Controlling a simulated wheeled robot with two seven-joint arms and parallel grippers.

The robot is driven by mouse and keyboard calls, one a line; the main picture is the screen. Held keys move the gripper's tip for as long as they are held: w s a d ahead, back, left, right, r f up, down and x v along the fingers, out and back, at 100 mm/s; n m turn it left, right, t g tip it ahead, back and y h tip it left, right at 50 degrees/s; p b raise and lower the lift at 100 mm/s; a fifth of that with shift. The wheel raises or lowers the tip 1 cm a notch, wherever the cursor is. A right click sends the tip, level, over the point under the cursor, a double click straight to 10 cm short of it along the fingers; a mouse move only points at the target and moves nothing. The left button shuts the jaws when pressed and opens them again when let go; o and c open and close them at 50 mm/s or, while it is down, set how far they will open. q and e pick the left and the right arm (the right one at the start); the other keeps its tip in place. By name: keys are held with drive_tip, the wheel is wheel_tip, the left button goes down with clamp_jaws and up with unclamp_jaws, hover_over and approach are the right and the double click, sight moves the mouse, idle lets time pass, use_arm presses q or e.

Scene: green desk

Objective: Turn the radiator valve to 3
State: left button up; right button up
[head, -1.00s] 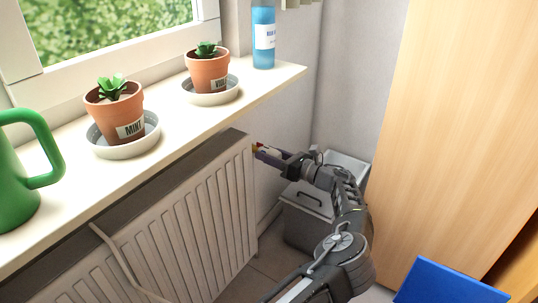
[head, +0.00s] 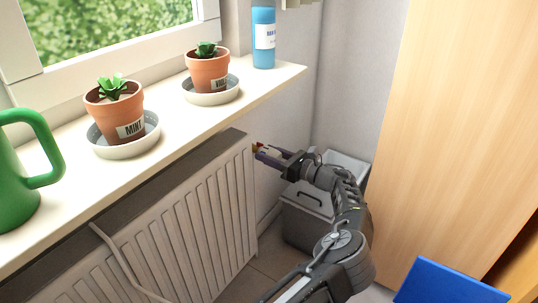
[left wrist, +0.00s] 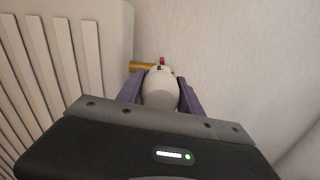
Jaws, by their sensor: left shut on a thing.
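The radiator valve is a rounded white knob (left wrist: 160,90) with a brass fitting (left wrist: 141,66) and a small red mark at its far end, in the left wrist view. It sits beside the right end of the white radiator (head: 205,215). My left gripper (head: 262,152) is at the valve; its purple fingers (left wrist: 160,92) lie on either side of the knob and are shut on it. In the head view the knob is mostly hidden between the fingers. The numbers on the valve cannot be read. My right gripper is not in view.
A windowsill (head: 165,118) above the radiator holds two potted plants on saucers, a green watering can (head: 22,175) and a blue bottle (head: 263,38). A grey bin (head: 305,222) stands behind my arm. A wooden cabinet (head: 450,130) and a blue object (head: 448,283) are at right.

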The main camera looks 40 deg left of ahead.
use_arm(q)
drive_tip(key=n, duration=0.4)
drive_tip(key=n+b, duration=0.1)
drive_tip(key=n, duration=0.3)
drive_tip(key=shift+n+b, duration=0.3)
drive_tip(key=shift+n, duration=0.1)
drive_tip(key=n+b, duration=0.2)
drive_tip(key=n, duration=0.3)
drive_tip(key=shift+f, duration=0.15)
drive_tip(key=n+b, duration=0.2)
drive_tip(key=n, duration=0.2)
drive_tip(key=shift+s+n, duration=0.1)
drive_tip(key=shift+n, duration=0.2)
drive_tip(key=o, duration=1.4)
drive_tip(key=shift+d, duration=0.15)
